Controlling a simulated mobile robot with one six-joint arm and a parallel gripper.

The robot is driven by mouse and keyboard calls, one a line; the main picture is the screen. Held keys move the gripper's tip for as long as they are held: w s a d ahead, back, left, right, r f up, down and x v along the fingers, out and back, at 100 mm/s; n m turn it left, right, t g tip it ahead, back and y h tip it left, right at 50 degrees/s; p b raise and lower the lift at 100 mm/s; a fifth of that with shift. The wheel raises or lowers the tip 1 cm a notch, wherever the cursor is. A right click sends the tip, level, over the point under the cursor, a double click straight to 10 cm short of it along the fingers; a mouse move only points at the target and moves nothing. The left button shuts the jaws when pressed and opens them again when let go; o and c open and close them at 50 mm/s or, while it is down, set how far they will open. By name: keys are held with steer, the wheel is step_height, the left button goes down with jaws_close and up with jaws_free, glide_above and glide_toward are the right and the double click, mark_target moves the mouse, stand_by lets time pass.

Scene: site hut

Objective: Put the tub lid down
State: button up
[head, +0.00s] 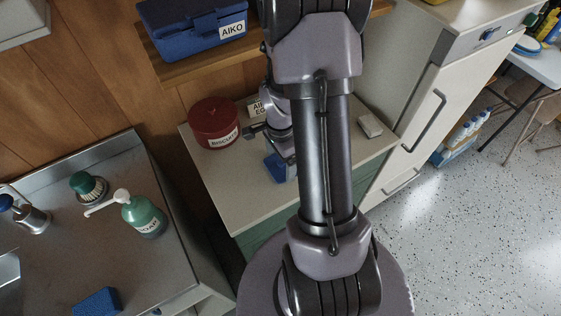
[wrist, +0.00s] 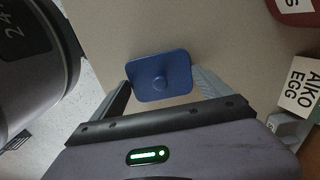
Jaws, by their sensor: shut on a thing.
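In the head view the blue lid (head: 276,168) shows at the end of my gripper (head: 273,148), over the pale cabinet top (head: 240,192). My arm hides part of it. I cannot tell whether the lid touches the cabinet top or hangs just above it.
A red biscuit tin (head: 214,124) and an "AIKO EGG" label (head: 258,107) are at the back of the cabinet top. A small pale block (head: 369,126) lies to the right. A blue AIKO box (head: 192,30) is on the shelf above. The cabinet top's front left is clear.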

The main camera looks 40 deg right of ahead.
steer(key=shift+r, duration=0.1)
steer(key=o, duration=1.1)
